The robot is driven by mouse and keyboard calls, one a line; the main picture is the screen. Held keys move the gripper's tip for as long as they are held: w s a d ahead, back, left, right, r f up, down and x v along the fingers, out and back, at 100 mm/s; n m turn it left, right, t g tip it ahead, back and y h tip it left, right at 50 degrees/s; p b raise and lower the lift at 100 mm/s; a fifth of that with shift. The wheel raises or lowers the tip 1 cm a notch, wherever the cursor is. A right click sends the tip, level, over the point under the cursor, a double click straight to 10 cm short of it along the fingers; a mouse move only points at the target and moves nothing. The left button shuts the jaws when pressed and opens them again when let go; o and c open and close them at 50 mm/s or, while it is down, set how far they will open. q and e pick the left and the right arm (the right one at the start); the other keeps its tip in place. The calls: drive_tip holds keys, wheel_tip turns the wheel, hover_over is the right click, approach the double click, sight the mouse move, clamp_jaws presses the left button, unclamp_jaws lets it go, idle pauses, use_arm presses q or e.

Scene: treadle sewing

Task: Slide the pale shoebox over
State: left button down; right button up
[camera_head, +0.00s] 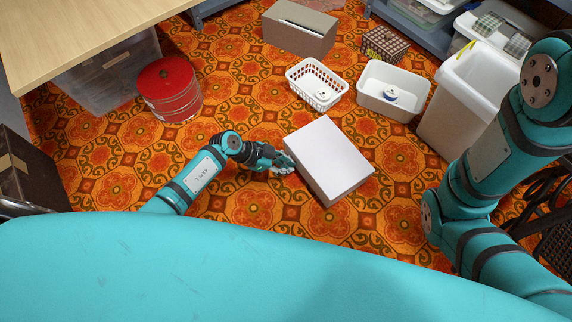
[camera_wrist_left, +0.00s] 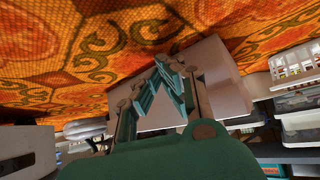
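The pale shoebox (camera_head: 330,155) lies flat on the patterned carpet near the middle of the head view, with a near-white lid and darker tan sides. My left gripper (camera_head: 285,163) is low at its left long side, with the fingertips very close to that side. I cannot tell whether they touch it. In the left wrist view, the pale side of the box (camera_wrist_left: 226,78) shows just beyond the teal fingers of my left gripper (camera_wrist_left: 168,72). The fingers overlap at this angle, so their opening is unclear. My right gripper is out of view.
A white basket (camera_head: 318,84) and a white tub (camera_head: 393,90) stand behind the box. A tan bin (camera_head: 465,105) is to the right. A red round tin (camera_head: 170,90) stands at left. Bare carpet (camera_head: 400,180) lies right of the box, up to my right arm.

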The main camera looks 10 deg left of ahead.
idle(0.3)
